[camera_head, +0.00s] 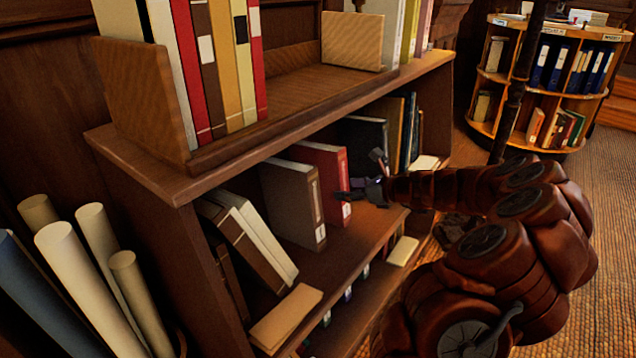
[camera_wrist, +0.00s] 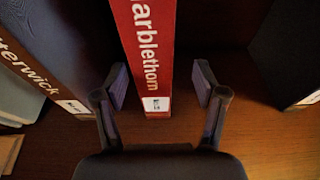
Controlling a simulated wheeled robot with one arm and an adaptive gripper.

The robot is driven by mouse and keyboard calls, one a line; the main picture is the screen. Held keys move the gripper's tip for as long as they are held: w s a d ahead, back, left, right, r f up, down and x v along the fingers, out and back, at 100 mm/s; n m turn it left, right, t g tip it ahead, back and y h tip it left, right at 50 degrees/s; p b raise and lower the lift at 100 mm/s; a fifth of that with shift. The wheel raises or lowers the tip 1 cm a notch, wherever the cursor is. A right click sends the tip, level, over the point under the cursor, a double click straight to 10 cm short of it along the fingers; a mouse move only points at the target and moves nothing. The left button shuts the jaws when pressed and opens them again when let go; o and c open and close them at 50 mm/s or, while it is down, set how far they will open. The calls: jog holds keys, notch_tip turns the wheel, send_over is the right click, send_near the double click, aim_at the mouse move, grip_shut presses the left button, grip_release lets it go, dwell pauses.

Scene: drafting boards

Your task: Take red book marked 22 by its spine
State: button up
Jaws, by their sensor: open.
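A red book (camera_head: 325,165) stands upright on the middle shelf of the bookcase in the head view, its spine facing outward. In the wrist view the red book (camera_wrist: 143,45) shows white letters "arblethorn" and a small white label near the foot of the spine; the number on it is too small to read. My gripper (camera_head: 362,180) is at the shelf, just right of the red book. In the wrist view my gripper (camera_wrist: 160,88) is open, with one finger on each side of the spine, apparently apart from it. The spine lies a little left of the middle between the fingers.
A grey-brown book (camera_head: 292,203) stands close to the left of the red book. A black book (camera_head: 363,138) stands to the right, with a gap of bare shelf between. Leaning books (camera_head: 248,240) are farther left. Paper rolls (camera_head: 95,275) stand left of the bookcase.

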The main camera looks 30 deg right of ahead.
aim_at(328, 188)
jog(key=b+x, duration=0.1)
jog(key=x, duration=0.1)
jog(key=a+b+x, duration=0.1)
jog(key=x, duration=0.2)
jog(key=shift+w+a+r, duration=0.1)
jog(key=shift+w, duration=0.15)
jog(key=shift+w+a+b, duration=0.15)
jog(key=shift+w+b, duration=0.15)
jog(key=shift+w, duration=0.35)
jog(key=shift+c, duration=0.4)
grip_shut()
